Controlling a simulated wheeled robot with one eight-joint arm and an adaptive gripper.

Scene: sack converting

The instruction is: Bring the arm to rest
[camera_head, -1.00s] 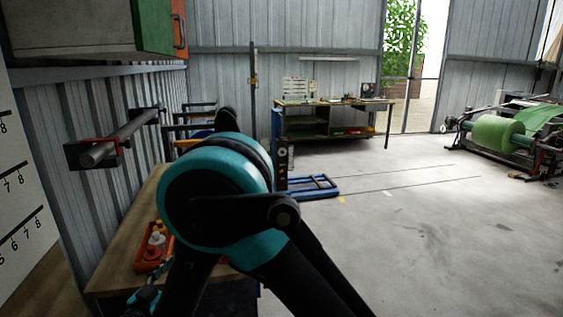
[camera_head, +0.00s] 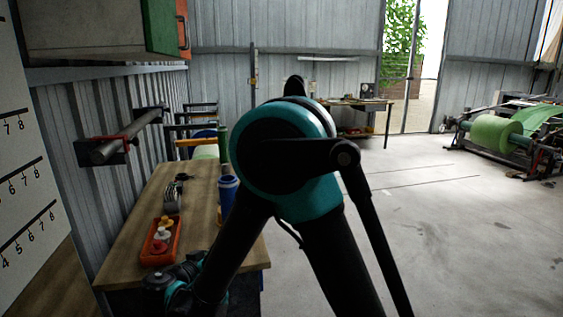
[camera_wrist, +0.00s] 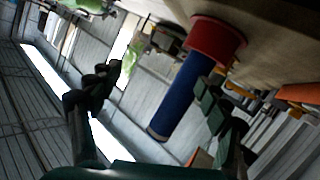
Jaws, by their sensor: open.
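My gripper (camera_wrist: 160,80) shows in the wrist view with its two dark fingers spread wide and nothing clasped. A blue cylinder with a wide red end (camera_wrist: 180,95) appears beyond the fingers, close to the right one; I cannot tell how far away it is. A blue cylinder (camera_head: 228,197) stands upright on the wooden workbench (camera_head: 135,215) in the head view, just left of my raised, bent arm. The fingers cannot be made out in the head view.
An orange tray (camera_head: 161,243) with small bottles lies on the bench, with a metal tool (camera_head: 173,195) behind it. A bar on a bracket (camera_head: 125,138) juts from the left wall. Open floor (camera_head: 450,230) lies right; a green roll machine (camera_head: 497,132) stands beyond.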

